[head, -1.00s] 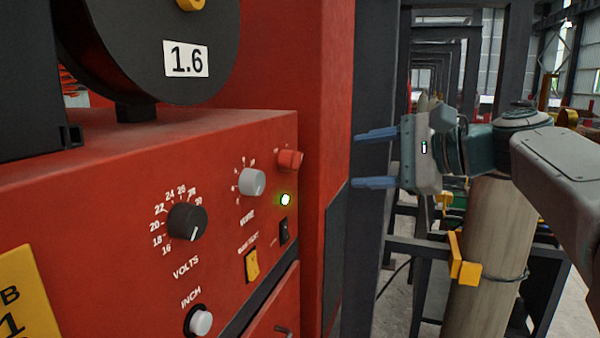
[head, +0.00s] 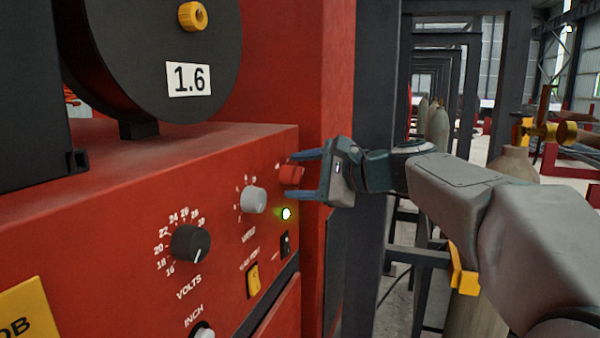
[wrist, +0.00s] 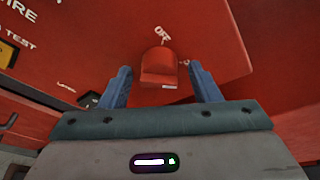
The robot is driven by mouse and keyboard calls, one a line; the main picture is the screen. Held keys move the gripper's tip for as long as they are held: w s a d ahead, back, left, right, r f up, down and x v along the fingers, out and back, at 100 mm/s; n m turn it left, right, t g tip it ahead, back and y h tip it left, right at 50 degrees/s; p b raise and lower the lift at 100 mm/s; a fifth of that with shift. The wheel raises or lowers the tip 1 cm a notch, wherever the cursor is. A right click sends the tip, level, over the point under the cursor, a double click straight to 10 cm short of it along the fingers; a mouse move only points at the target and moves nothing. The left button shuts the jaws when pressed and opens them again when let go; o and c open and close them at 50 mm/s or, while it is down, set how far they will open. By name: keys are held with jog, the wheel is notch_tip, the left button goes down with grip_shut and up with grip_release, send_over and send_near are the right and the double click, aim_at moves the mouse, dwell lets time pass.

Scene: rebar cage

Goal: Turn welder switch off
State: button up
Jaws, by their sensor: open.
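The red welder switch (head: 291,175) is a knob on the upper right of the red welder panel (head: 110,190). It also shows in the wrist view (wrist: 158,66), with white "OFF" lettering above it. My gripper (head: 306,175) is open, its blue fingers pointing at the panel, one above and one below the switch in the head view. In the wrist view the fingers (wrist: 160,85) stand on either side of the knob, with gaps; I cannot tell whether they reach the panel. A green light (head: 286,213) glows below the switch.
A grey knob (head: 255,200), a black volts knob (head: 190,243), a yellow switch (head: 253,279) and a black rocker (head: 285,244) are on the same panel. A black wire spool (head: 150,60) sits above. A dark post (head: 375,120) stands behind my gripper.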

jog(key=shift+a, duration=0.1)
jog(key=c, duration=1)
jog(key=shift+o, duration=0.2)
